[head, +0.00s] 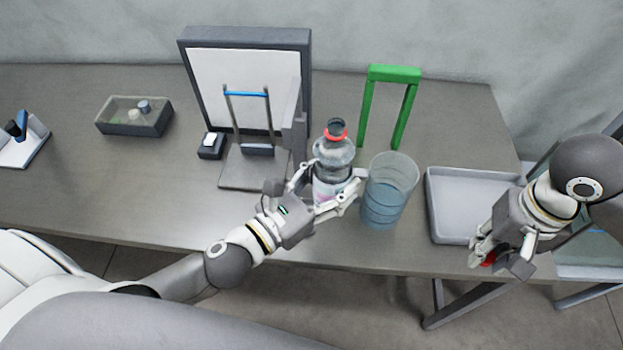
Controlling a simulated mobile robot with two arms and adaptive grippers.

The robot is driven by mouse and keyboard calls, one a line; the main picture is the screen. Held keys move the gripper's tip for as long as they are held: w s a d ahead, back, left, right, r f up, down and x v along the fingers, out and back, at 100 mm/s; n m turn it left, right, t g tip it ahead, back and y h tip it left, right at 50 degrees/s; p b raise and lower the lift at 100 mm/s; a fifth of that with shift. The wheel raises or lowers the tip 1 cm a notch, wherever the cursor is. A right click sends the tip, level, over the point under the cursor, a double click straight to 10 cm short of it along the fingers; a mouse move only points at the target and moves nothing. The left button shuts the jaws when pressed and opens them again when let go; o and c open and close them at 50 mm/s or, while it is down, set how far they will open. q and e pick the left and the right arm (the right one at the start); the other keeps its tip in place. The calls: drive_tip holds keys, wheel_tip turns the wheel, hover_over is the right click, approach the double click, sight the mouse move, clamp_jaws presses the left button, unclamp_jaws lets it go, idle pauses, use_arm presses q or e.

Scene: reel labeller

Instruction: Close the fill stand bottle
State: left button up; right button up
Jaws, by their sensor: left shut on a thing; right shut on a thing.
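A clear bottle (334,156) with a red ring at its neck and a dark, uncapped-looking mouth stands near the middle of the table in the head view. My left gripper (331,196) is shut around the lower part of the bottle, with a finger on each side, and hides some of its label. My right gripper (489,252) is shut on a small red cap (488,259) beyond the table's front right edge, well apart from the bottle. Most of the cap is hidden by the fingers.
A clear cup of bluish liquid (384,194) stands close to the bottle's right. A green frame (394,74) is behind it. A grey tray (436,215) lies at right. A stand with a blue bar (246,93) and a white-faced panel (211,75) are left of the bottle.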

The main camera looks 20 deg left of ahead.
use_arm(q)
drive_tip(key=shift+w+d+r+m+g+h, duration=0.1)
drive_tip(key=shift+w+d+m+g+h, duration=0.25)
drive_tip(key=shift+d+h, duration=0.3)
drive_tip(key=shift+w+d+r+m+g+h, duration=0.1)
drive_tip(key=shift+w+d+m+g+h, duration=0.3)
drive_tip(key=shift+d, duration=0.4)
drive_tip(key=shift+w+d+r+m+g+h, duration=0.15)
drive_tip(key=shift+d+m+g+h, duration=0.1)
drive_tip(key=shift+d+m+h, duration=0.35)
drive_tip(key=shift+d+f, duration=0.1)
drive_tip(key=shift+f, duration=0.1)
use_arm(e)
drive_tip(key=w+a+r, duration=0.7)
drive_tip(key=a+r, duration=0.5)
drive_tip(key=a, duration=0.1)
drive_tip(key=s+a+r+m, duration=0.1)
drive_tip(key=a+r, duration=1)
drive_tip(key=r, duration=0.1)
drive_tip(key=shift+a, duration=0.1)
drive_tip(key=shift+f, duration=1.9)
